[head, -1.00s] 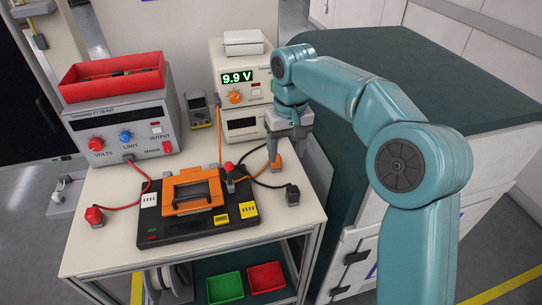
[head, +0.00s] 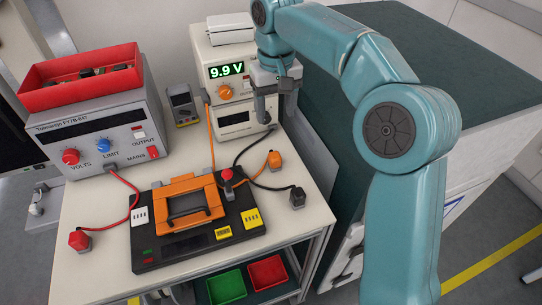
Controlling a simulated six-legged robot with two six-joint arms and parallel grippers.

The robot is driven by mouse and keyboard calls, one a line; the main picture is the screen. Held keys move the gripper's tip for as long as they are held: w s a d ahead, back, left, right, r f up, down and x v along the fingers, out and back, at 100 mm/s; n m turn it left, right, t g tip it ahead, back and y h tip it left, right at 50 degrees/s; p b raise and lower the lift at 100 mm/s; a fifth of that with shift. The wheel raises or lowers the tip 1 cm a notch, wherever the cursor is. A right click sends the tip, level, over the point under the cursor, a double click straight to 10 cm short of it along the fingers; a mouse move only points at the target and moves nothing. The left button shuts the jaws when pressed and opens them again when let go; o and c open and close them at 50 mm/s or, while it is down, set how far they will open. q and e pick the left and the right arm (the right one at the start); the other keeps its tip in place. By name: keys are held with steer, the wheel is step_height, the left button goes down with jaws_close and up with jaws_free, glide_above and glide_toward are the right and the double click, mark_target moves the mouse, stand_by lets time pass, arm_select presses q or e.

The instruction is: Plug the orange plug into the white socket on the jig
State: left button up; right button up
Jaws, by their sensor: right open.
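The orange plug (head: 274,160) stands on the table top to the right of the jig, at the end of an orange cable. The jig (head: 180,248) is a black board with an orange handled frame (head: 172,188) on it. The white socket (head: 139,216) is at the jig's left side, and nothing is seen in it. My right gripper (head: 275,116) is open and empty, pointing down above and behind the orange plug, apart from it. My left gripper is not in view.
A red plug (head: 80,240) and a black plug (head: 297,197) stand on the table (head: 95,205). Yellow sockets (head: 252,218) are on the jig's right. A red lever knob (head: 226,174) rises beside the frame. Power supplies (head: 100,135) and a meter (head: 183,105) stand behind.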

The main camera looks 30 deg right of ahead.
mark_target(275, 155)
steer(key=shift+s, duration=0.1)
step_height(275, 155, down, 10)
steer(key=shift+f+b, duration=0.15)
steer(key=shift+b, duration=0.9)
steer(key=shift+f, duration=0.45)
step_height(275, 155, down, 5)
steer(key=shift+f, duration=0.1)
